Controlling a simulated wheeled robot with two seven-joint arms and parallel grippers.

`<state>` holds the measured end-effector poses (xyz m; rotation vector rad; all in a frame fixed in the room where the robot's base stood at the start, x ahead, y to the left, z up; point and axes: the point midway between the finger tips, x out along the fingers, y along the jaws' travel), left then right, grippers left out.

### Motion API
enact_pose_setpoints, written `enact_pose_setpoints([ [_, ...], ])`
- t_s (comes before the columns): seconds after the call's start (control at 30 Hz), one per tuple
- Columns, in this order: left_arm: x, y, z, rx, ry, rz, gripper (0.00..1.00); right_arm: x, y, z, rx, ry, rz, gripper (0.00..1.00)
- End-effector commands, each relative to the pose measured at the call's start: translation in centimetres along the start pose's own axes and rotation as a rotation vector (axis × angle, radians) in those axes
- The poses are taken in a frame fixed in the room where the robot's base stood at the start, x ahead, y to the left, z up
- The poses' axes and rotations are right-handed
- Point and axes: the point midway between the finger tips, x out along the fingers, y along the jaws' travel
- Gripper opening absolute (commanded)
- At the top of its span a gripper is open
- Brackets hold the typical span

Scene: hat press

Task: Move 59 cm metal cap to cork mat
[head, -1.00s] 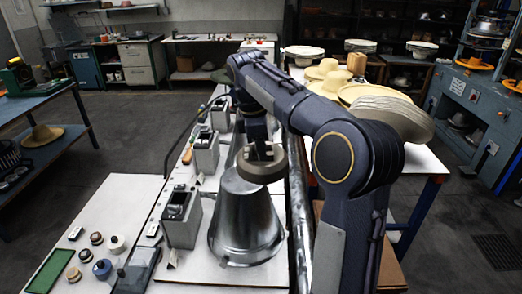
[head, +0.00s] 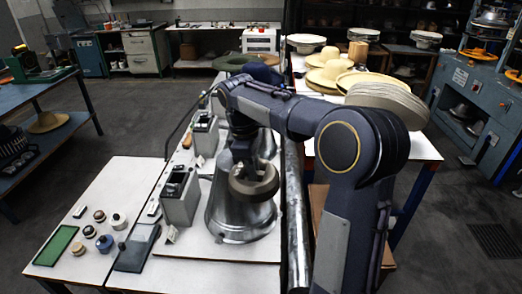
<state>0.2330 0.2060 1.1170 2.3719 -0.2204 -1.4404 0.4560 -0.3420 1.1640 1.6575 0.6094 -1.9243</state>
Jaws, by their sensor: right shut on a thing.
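My right gripper (head: 246,163) is shut on a round grey-brown piece (head: 262,192), a short cap-like shape with a dark hollow. I take it for the metal cap, but no size marking is readable. It is tilted and overlaps the front of a large bell-shaped metal form (head: 232,218) on the white bench. I cannot tell whether they touch. My wrist and the fingertips are partly hidden against the dark arm. I cannot make out a cork mat for certain. My left gripper is out of view.
Grey control boxes (head: 180,196) stand left of the metal form. A green tray (head: 55,246), a dark tray (head: 137,250) and several small knobbed pieces (head: 104,243) lie at the left. A metal rail (head: 293,215) runs along the right. Straw hats (head: 330,72) lie behind my arm.

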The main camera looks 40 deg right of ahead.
Motion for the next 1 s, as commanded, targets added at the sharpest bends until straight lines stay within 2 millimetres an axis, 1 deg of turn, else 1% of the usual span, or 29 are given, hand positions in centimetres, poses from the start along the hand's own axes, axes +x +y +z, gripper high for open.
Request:
enact_pose_setpoints([
  [0.17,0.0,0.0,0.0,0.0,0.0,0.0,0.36,4.6,-2.6,-2.5,0.137,-0.004,-0.025,0.0],
  [0.4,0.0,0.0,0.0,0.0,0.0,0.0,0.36,12.8,-6.9,-6.8,0.396,-0.007,-0.064,0.0],
  [0.5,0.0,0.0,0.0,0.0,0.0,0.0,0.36,15.7,-8.4,-8.4,0.494,-0.005,-0.078,0.0],
  [0.57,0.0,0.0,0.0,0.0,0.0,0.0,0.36,17.3,-9.3,-9.2,0.546,-0.006,-0.085,0.0],
  [0.7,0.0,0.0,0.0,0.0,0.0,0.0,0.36,19.8,-10.6,-10.7,0.635,-0.002,-0.097,0.0],
  [0.87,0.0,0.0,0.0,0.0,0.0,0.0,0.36,21.8,-11.6,-11.7,0.703,-0.002,-0.106,0.0],
  [1.0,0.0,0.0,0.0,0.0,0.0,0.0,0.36,21.5,-11.3,-11.6,0.701,0.003,-0.108,0.0],
])
